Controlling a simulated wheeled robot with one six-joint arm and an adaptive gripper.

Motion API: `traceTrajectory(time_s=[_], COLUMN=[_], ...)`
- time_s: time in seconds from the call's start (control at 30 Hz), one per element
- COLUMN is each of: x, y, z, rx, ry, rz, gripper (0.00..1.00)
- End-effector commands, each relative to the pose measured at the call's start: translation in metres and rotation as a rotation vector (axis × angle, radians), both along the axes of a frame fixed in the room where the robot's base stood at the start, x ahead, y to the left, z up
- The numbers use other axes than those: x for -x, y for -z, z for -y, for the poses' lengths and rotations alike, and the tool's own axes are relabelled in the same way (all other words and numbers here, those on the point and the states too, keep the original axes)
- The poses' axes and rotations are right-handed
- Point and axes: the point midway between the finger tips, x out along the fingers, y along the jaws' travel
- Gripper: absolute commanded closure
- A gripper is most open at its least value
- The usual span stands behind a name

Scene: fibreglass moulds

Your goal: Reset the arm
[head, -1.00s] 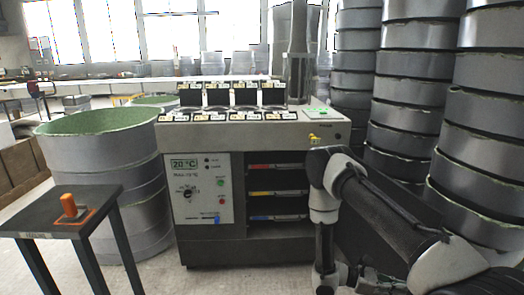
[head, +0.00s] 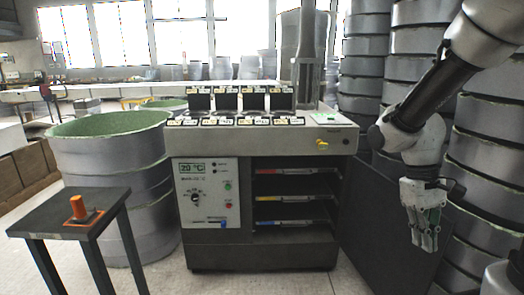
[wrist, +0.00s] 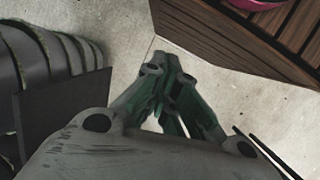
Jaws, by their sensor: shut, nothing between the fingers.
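My gripper (head: 424,236) hangs at the right side of the head view, pointing down, to the right of the grey machine (head: 262,258) and apart from it. Its fingers are shut with nothing between them. In the wrist view the gripper (wrist: 178,118) shows its green-sided fingers over bare floor. My arm comes in from the upper right of the head view and bends down at the wrist.
Stacks of grey ring moulds (head: 415,50) stand behind my arm. A small dark table (head: 62,213) with an orange-handled object (head: 80,208) stands at left, before a large grey mould (head: 112,180). A slatted brown wooden thing (wrist: 255,40) is near in the wrist view.

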Motion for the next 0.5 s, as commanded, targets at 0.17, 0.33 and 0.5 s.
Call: traceTrajectory(time_s=[0.17, 0.33, 0.5], x=[0.022, 0.042, 0.053], y=[-0.048, -0.087, -0.117], z=[-0.008, -0.007, -0.002], rx=[-0.089, -0.134, -0.142], ry=[0.091, 0.136, 0.147], rz=[0.249, 0.457, 0.609], gripper=[1.0, 1.0, 1.0])
